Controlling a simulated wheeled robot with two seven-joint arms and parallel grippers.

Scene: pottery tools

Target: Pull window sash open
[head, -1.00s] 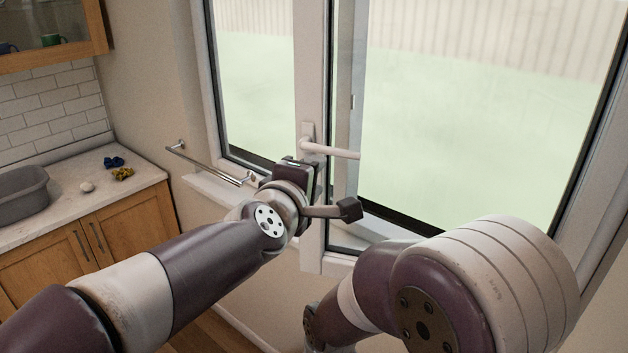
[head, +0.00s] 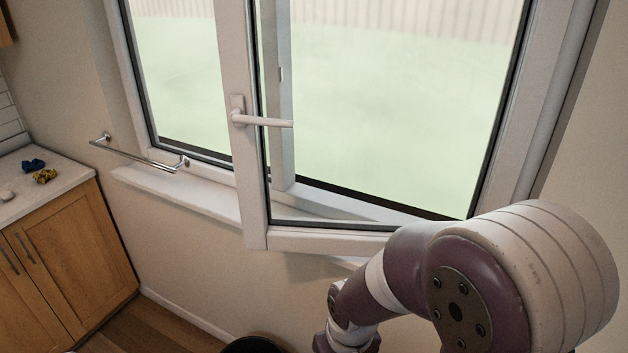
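The white window sash (head: 249,200) stands ajar, swung inward from the frame, with a gap between its left edge and the centre post (head: 284,150) behind. Its white handle (head: 262,121) is turned level, pointing right. My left arm and gripper are out of the head view. My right arm (head: 455,280) is folded at the lower right, below the sash's lower right part. Its gripper is outside the picture, so its fingers are hidden.
A metal towel rail (head: 140,155) is on the wall left of the window, above the white sill (head: 180,193). A wooden cabinet (head: 75,255) with a pale worktop (head: 50,193) stands at the left. A dark round bin rim (head: 252,346) shows at the bottom. The space before the sash is clear.

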